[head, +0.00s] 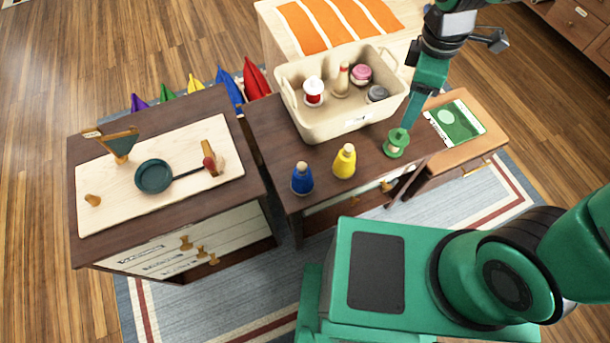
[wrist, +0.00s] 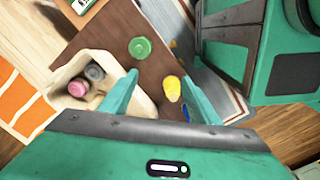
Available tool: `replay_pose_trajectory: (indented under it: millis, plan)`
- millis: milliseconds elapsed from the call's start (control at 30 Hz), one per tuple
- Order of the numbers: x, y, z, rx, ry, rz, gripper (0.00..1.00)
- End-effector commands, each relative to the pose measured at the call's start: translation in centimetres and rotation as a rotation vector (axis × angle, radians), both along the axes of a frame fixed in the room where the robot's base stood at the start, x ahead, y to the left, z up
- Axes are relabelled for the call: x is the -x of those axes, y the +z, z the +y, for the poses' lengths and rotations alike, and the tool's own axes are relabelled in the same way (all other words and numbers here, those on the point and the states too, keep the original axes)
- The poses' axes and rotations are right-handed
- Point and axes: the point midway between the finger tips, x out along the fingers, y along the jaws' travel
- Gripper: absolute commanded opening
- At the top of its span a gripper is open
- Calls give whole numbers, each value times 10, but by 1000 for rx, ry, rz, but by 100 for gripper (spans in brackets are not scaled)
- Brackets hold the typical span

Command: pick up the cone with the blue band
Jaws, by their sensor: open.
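The blue cone (head: 302,180), blue with a tan tip, stands upright at the near left of the brown table. It is the only blue one of three cones; the yellow cone (head: 345,161) stands right of it and the green cone (head: 397,143) further right. My open gripper (head: 408,122) hangs at the table's right side, its visible finger overlapping the green cone in the head view. In the wrist view my gripper (wrist: 160,73) has nothing between its fingers; the yellow cone (wrist: 173,89) and a sliver of the blue cone (wrist: 186,113) show near the right finger.
A beige bin (head: 340,122) with several jars and bottles stands behind the cones. A cabinet at left carries a pale board (head: 110,200) and a dark green pan (head: 153,176). A green card (head: 455,122) lies on the side table at right.

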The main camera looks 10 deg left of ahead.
Motion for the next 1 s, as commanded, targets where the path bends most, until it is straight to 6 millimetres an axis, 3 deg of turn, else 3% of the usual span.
replay_pose_trajectory:
  millis: [33,200,400,600,1000]
  plan:
    - [3,-12,28,4,135,10,56]
    - [24,-49,113,-2,568,23,56]
    - [64,-87,187,-14,970,37,56]
    - [89,-106,218,-22,1160,42,56]
    - [93,-153,222,-23,1186,46,56]
